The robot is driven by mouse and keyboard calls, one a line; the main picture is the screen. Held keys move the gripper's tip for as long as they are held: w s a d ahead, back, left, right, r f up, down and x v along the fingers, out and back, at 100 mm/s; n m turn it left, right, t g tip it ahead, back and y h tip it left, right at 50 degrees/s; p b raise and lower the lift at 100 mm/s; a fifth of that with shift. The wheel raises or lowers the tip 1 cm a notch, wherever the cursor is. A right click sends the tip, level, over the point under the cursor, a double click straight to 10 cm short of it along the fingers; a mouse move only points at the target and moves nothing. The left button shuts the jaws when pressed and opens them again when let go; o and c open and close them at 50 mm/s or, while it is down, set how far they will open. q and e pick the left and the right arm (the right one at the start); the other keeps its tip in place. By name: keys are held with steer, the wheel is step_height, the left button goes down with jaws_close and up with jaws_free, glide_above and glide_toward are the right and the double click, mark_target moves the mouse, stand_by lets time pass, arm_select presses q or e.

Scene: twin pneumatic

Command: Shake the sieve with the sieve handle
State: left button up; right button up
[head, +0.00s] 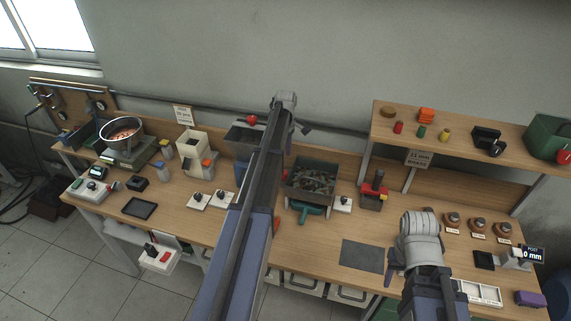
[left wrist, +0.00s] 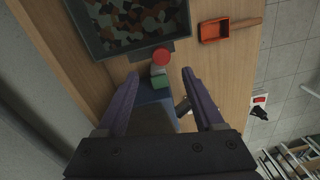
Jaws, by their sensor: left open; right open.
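The sieve, as I take it, is a dark tray (head: 325,203) of mottled pieces at mid bench, also at the top of the left wrist view (left wrist: 187,40). A round red knob (left wrist: 161,56), likely the sieve handle, stands beside it above a green block (left wrist: 160,83). My left gripper (left wrist: 159,73) is open, with its fingers apart on either side of the knob in that view; I cannot tell their height above it. In the head view my left arm hides the handle area. My right gripper (head: 420,222) is empty over the right bench, its fingers hardly visible.
An orange scoop (left wrist: 214,30) lies by the tray near the bench's front edge. A teal piece (head: 309,212) sits before the tray. A raised shelf (head: 460,120) stands at the back right. A pot (head: 121,130) is at the left. A grey mat (head: 362,256) is bare.

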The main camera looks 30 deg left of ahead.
mark_target(286, 174)
arm_select(q)
steer(key=shift+s, duration=0.1)
step_height(286, 174, down, 8)
steer(key=b, duration=0.8)
steer(key=shift+s+d, duration=0.1)
steer(key=shift+s, duration=0.05)
steer(key=shift+r, duration=0.1)
jaws_close()
stand_by(1.0)
